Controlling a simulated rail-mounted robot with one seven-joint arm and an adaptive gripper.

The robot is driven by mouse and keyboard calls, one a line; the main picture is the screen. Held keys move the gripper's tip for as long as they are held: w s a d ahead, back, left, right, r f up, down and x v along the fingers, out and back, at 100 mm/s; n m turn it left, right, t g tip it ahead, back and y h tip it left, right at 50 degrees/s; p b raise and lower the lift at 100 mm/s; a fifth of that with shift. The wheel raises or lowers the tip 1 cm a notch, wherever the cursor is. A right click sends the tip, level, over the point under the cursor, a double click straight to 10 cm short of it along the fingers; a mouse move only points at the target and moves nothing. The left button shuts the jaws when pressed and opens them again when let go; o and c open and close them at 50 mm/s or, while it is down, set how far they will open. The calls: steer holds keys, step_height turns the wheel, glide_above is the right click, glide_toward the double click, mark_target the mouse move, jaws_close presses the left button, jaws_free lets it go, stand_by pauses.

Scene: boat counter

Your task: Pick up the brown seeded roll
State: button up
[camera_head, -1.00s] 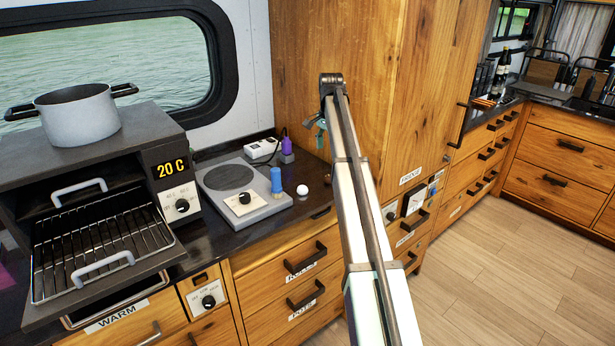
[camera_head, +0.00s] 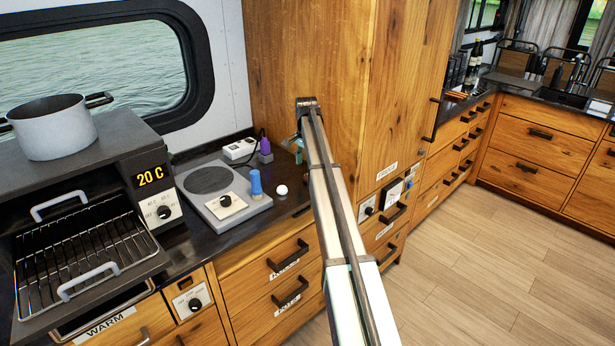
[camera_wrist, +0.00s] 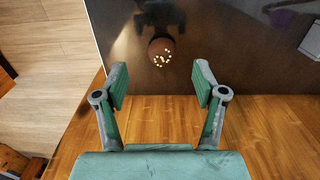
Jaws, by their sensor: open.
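The brown seeded roll (camera_wrist: 162,54) is a round, dark brown bun with pale seeds on top. In the wrist view it lies on the dark countertop (camera_wrist: 225,55), near the counter's front edge. My gripper (camera_wrist: 161,83) is open and empty, with its two green-grey fingers spread wide. The roll appears ahead of the fingertips, about midway between them, with neither finger seen touching it.
A hot plate (camera_head: 215,190) with a blue cylinder (camera_head: 255,184) and a white ball (camera_head: 281,190) beside it are left of my arm. A grill oven (camera_head: 100,255) bears a grey pot (camera_head: 52,130). A tall wooden cabinet (camera_head: 310,60) stands behind and right of my arm.

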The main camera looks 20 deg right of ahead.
steer(key=shift+w+d+f+p, duration=0.1)
steer(key=shift+f+p, duration=0.3)
steer(key=shift+f, duration=0.55)
steer(key=shift+w+d+f+p, duration=0.15)
steer(key=shift+f+p, duration=0.25)
steer(key=shift+f, duration=0.55)
steer(key=shift+w+d+f+p, duration=0.1)
steer(key=shift+f+p, duration=0.3)
steer(key=shift+f, duration=0.55)
steer(key=c, duration=1.1)
